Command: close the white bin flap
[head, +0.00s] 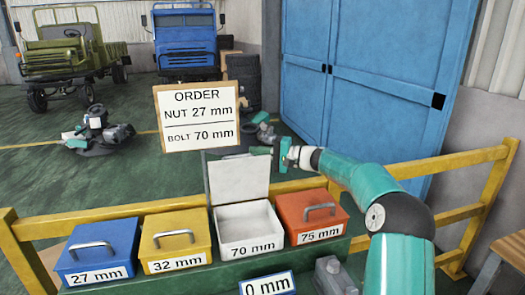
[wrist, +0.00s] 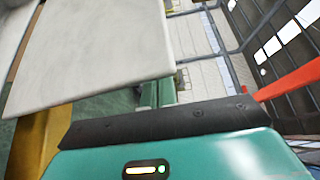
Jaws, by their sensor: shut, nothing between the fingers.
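The white bin (head: 248,241), labelled 70 mm, stands in a row of bins. Its flap (head: 238,180) is open and stands up at the back edge, leaning slightly back. The bin's inside looks empty. My gripper (head: 262,151) is shut and empty, at the flap's upper right corner, pointing left. Its fingers lie by the top edge and seem to be behind it; whether they touch cannot be told. In the wrist view the flap (wrist: 95,50) fills the upper left as a pale panel, and my gripper's teal fingers (wrist: 157,94) show small past its lower edge.
Closed lidded bins stand alongside: blue (head: 97,255), yellow (head: 175,242) and red (head: 312,218), each with a handle. A yellow rail (head: 130,211) runs behind them. An order sign (head: 197,117) stands behind the flap. A 0 mm plate (head: 267,285) is in front.

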